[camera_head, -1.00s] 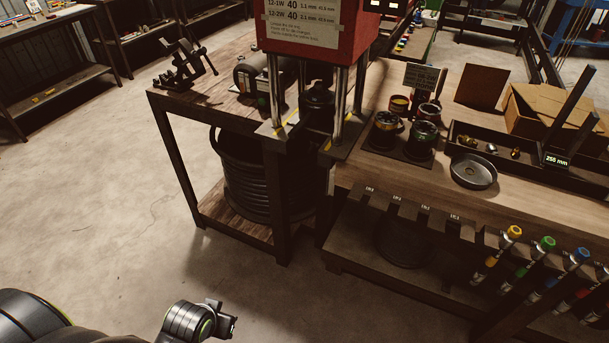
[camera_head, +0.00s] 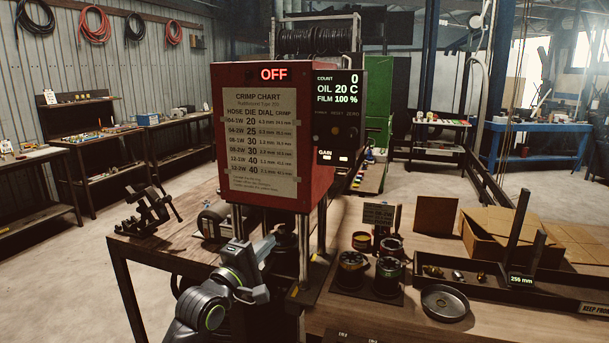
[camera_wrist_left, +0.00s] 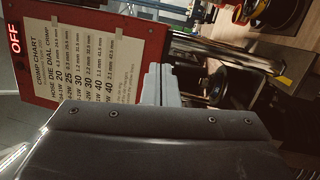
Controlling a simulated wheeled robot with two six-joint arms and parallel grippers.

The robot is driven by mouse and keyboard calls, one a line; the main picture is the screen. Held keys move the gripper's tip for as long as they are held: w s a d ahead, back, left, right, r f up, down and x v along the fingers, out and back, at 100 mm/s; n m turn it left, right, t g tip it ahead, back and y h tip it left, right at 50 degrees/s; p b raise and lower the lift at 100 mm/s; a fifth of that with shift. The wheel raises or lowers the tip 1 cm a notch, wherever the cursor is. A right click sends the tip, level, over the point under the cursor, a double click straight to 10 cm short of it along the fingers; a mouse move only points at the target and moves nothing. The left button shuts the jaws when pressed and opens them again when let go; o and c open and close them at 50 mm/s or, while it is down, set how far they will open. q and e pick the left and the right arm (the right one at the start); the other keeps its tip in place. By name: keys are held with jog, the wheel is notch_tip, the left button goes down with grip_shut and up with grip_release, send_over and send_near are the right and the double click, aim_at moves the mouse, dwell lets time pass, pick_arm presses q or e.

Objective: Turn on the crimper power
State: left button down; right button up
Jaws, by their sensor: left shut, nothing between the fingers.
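The red crimper (camera_head: 270,200) stands on the bench with a lit red OFF display (camera_head: 273,74) at its top and a crimp chart on its front. A side panel (camera_head: 337,100) reads count 0, oil 20 C, film 100 %. I cannot make out a power switch clearly. My left gripper (camera_head: 265,243) is low in front of the crimper, just below the chart, with its fingers shut and empty. In the left wrist view the shut fingers (camera_wrist_left: 162,85) lie before the red housing (camera_wrist_left: 120,20), with the OFF display (camera_wrist_left: 14,38) at the left edge. My right gripper is out of view.
A vise-like tool (camera_head: 146,208) sits on the bench's left end. Die pots (camera_head: 388,275), a round metal dish (camera_head: 445,303) and a dark tray (camera_head: 430,262) of fittings are to the right. The space in front of the chart is clear.

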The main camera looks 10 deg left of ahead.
aim_at(318, 133)
pick_arm(q)
jog(key=w+r+n+t+h, duration=0.1)
jog(key=w+r+n+t, duration=0.2)
jog(key=r, duration=1)
jog(key=shift+n+h, duration=0.4)
jog(key=shift+n, duration=0.1)
jog(key=shift+w, duration=0.15)
jog(key=x, duration=0.9)
jog(key=shift+w+d+r, duration=0.1)
jog(key=shift+r, duration=0.1)
jog(key=d+r+p, duration=0.1)
jog(key=d+p, duration=0.1)
jog(key=shift+r+p, duration=0.35)
jog(key=shift+p, duration=0.05)
jog(key=shift+s+d+r+p, duration=0.15)
jog(key=shift+d+p, duration=0.1)
jog(key=shift+d, duration=0.1)
jog(key=shift+s+d+r+p, duration=0.15)
jog(key=shift+d+p, duration=0.1)
jog(key=shift+d, duration=0.1)
jog(key=shift+w, duration=0.1)
